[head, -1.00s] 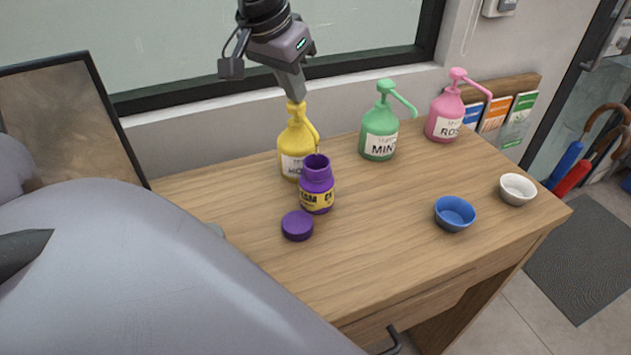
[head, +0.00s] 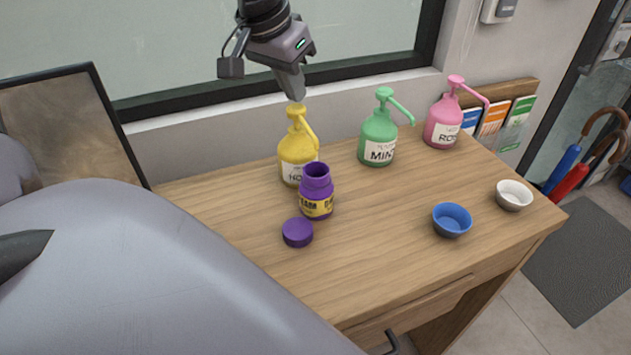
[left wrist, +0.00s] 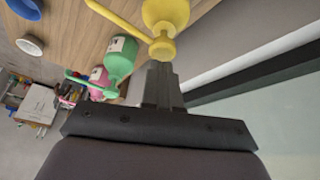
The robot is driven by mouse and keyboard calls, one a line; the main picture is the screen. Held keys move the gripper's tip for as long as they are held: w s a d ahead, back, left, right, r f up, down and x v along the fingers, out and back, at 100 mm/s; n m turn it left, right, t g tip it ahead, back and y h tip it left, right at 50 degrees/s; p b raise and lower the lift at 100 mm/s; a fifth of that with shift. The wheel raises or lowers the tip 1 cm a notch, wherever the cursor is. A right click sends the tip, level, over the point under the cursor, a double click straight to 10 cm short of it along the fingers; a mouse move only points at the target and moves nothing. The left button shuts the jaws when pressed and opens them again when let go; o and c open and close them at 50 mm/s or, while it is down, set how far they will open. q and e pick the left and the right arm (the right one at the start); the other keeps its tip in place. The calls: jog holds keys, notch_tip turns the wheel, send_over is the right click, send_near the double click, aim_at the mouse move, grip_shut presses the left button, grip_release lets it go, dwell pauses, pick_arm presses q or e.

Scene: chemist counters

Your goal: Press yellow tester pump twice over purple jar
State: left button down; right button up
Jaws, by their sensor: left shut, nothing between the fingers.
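The yellow pump bottle (head: 297,160) stands upright at the back of the wooden counter. Its pump head (head: 297,110) points its spout down to the right, towards the open mouth of the purple jar (head: 316,190). The jar stands upright just in front of the bottle. Its purple lid (head: 298,233) lies on the counter before it. My left gripper (head: 297,97) is shut and empty, its tips pointing down right above the pump head. In the left wrist view the shut fingertips (left wrist: 159,66) are close against the yellow pump head (left wrist: 162,47); contact is unclear. My right gripper is out of view.
A green pump bottle (head: 378,140) and a pink one (head: 442,125) stand to the right. A blue bowl (head: 452,220) and a white bowl (head: 514,195) sit near the right edge. The counter's front middle is clear. The window ledge runs behind.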

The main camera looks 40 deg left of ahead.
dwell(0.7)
pick_arm(q)
jog(key=shift+f+b, duration=1.15)
jog(key=shift+f, duration=0.15)
jog(key=shift+r+p, duration=1.1)
jog(key=shift+r, duration=0.25)
notch_tip(320, 180, up, 4)
jog(key=p, duration=0.3)
jog(key=shift+r+p, duration=0.2)
jog(key=shift+p, duration=0.2)
jog(key=shift+r, duration=0.8)
